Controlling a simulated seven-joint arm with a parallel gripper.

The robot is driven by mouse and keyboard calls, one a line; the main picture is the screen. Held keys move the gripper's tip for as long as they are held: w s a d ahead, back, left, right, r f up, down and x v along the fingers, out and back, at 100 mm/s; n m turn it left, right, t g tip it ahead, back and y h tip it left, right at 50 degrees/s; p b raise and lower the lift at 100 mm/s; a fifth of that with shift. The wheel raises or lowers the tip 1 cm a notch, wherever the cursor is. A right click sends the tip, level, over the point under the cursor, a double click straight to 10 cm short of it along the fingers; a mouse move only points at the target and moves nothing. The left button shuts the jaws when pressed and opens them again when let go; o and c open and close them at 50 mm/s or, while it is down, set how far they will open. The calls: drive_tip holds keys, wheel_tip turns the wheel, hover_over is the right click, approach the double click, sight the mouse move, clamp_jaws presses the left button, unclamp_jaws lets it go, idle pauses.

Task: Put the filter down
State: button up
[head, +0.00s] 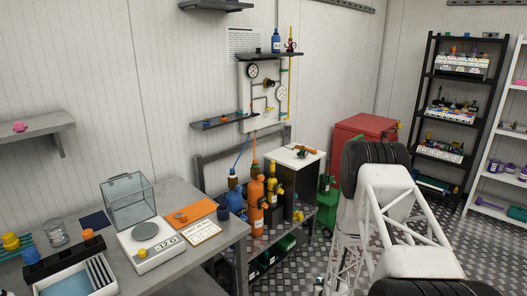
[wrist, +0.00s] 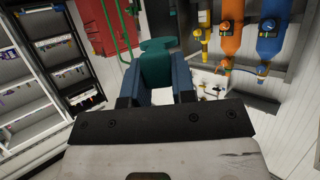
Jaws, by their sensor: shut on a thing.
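In the wrist view my gripper (wrist: 157,80) has its two dark blue fingers shut on a teal-green piece (wrist: 157,58), taken to be the filter. The piece has a wider, angular upper part and a narrower body between the fingers. Its far side is hidden. It is held clear of any surface I can see. In the head view my white arm fills the lower right, and neither the gripper nor the held piece can be made out there.
A grey bench (head: 226,248) at left carries a balance (head: 150,245), a clear box (head: 128,198), an orange mat (head: 192,213) and a divided tray (head: 100,275). Gas cylinders (head: 256,200) stand beside a white-topped cabinet (head: 293,158). A red cabinet (head: 362,135) and a black shelf rack (head: 425,95) stand behind.

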idle(0.4)
drive_tip(key=w+a+r+n+y, duration=0.2)
drive_tip(key=w+a+r, duration=0.1)
drive_tip(key=a+r, duration=0.55)
drive_tip(key=w+a+r+n+y, duration=0.2)
drive_tip(key=a+r, duration=0.5)
drive_tip(key=r, duration=0.3)
drive_tip(key=s+a+r+n+g+y, duration=0.3)
drive_tip(key=a+r+y, duration=0.1)
drive_tip(key=a+r, duration=1.35)
drive_tip(key=s+a+r+n, duration=0.1)
drive_tip(key=s+a+r, duration=0.2)
drive_tip(key=s+a, duration=0.7)
drive_tip(key=s+a+r+n+g+y, duration=0.1)
drive_tip(key=s+a+r, duration=0.2)
drive_tip(key=s+a, duration=0.8)
drive_tip(key=shift+s+y, duration=0.3)
drive_tip(key=shift+s, duration=0.85)
drive_tip(key=shift+w, duration=0.15)
drive_tip(key=w+a, duration=0.3)
drive_tip(key=w+a+f, duration=0.1)
drive_tip(key=w+a, duration=0.2)
drive_tip(key=w, duration=0.1)
drive_tip(key=w+a, duration=0.3)
drive_tip(key=shift+w+f, duration=0.2)
drive_tip(key=shift+w, duration=0.2)
drive_tip(key=shift+w, duration=0.1)
